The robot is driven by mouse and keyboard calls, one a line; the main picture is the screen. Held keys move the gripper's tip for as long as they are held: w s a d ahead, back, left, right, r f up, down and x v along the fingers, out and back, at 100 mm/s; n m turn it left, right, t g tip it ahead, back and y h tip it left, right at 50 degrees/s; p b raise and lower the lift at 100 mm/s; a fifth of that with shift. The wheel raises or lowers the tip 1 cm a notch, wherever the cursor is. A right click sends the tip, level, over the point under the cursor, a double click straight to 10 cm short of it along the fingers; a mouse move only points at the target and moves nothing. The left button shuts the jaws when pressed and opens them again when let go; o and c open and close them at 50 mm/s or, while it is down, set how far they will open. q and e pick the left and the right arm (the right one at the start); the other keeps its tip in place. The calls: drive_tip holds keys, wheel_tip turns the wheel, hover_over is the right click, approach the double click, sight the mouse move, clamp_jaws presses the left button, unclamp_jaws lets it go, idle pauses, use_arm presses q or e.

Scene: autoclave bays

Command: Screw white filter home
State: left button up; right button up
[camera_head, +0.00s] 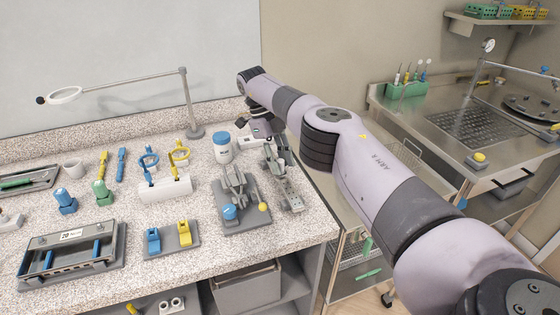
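My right gripper (288,192) hangs over the right end of the speckled bench, its arm coming in from the right. Its fingers are small and seen at a steep angle, so I cannot tell whether they are apart or hold anything. A white cylinder with a blue top (222,148) stands upright just left of the gripper. A white block-like piece (165,188) lies farther left. I cannot tell which white thing is the filter. A grey fixture with a blue knob and a yellow knob (250,219) sits beside the gripper. My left gripper is not in view.
A grey rack (70,262) stands front left. Blue and yellow pieces sit on a grey plate (160,250). A magnifier lamp (190,100) stands behind. A steel sink unit (480,125) is at right. The front right bench corner is clear.

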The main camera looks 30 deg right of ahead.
drive_tip(key=n+p, duration=0.1)
drive_tip(key=p, duration=0.2)
drive_tip(key=shift+r+n+h, duration=0.3)
drive_tip(key=shift+n+h, duration=0.1)
drive_tip(key=shift+f+n+t+p, duration=0.3)
drive_tip(key=shift+n+p, duration=0.25)
drive_tip(key=shift+n, duration=0.25)
drive_tip(key=shift+r+n+h+p, duration=0.2)
drive_tip(key=shift+n+h+p, duration=0.2)
drive_tip(key=shift+n+p, duration=0.35)
drive_tip(key=shift+s+f+n+t+h+p, duration=0.1)
drive_tip(key=shift+n+t+h+p, duration=0.4)
drive_tip(key=shift+n, duration=0.55)
drive_tip(key=shift+n+t+p, duration=0.3)
drive_tip(key=shift+n+p, duration=0.55)
drive_tip(key=shift+n, duration=0.65)
drive_tip(key=shift+n+t+p, duration=0.5)
drive_tip(key=shift+n+p, duration=0.1)
drive_tip(key=shift+n, duration=0.3)
drive_tip(key=n+t+p, duration=0.1)
drive_tip(key=n, duration=0.2)
drive_tip(key=n+t, duration=0.1)
drive_tip(key=n, duration=0.3)
drive_tip(key=shift+s+f+t, duration=0.1)
drive_tip(key=shift+t, duration=0.3)
drive_tip(key=shift+n+t, duration=0.3)
drive_tip(key=shift+n, duration=0.6)
clamp_jaws()
